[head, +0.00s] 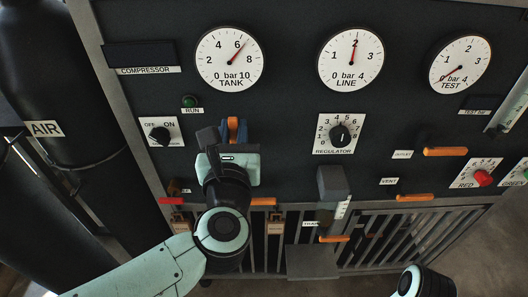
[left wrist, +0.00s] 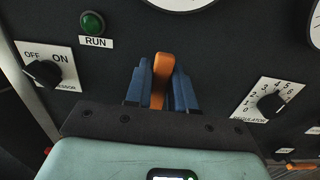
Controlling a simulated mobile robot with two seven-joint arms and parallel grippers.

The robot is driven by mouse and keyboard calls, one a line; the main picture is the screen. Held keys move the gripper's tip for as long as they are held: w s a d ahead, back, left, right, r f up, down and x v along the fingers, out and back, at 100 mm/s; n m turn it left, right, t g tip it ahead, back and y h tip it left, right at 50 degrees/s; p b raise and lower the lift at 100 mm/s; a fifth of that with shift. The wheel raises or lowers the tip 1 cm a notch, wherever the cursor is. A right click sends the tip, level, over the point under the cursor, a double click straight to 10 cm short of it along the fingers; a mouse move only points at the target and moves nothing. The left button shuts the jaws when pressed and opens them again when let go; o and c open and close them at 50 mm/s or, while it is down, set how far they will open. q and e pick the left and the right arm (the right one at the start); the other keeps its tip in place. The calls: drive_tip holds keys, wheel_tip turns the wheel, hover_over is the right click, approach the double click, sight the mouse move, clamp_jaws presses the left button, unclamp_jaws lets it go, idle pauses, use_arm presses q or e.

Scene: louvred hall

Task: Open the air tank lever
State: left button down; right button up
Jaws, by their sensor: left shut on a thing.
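My left gripper (head: 233,132) is in front of the panel, below the tank gauge. Its blue fingers are closed around an orange lever handle, which also shows between the fingertips in the left wrist view (left wrist: 161,75). The handle points up in the picture. Its base, its valve and any label on it are hidden behind my gripper and wrist, so I cannot read whether it is the air tank lever. The black air tank (head: 50,80), marked AIR, stands at the left. My right gripper is not in view.
The tank gauge (head: 229,60) reads a little above 6, the line gauge (head: 351,60) about 2, the test gauge (head: 459,65) near 0. A regulator knob (head: 340,135), the outlet lever (head: 445,151) and the vent lever (head: 415,197) are to the right. A grey box (head: 333,182) juts out.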

use_arm(q)
drive_tip(key=c, duration=0.9)
unclamp_jaws()
drive_tip(key=shift+s, duration=3.5)
drive_tip(key=shift+s, duration=0.1)
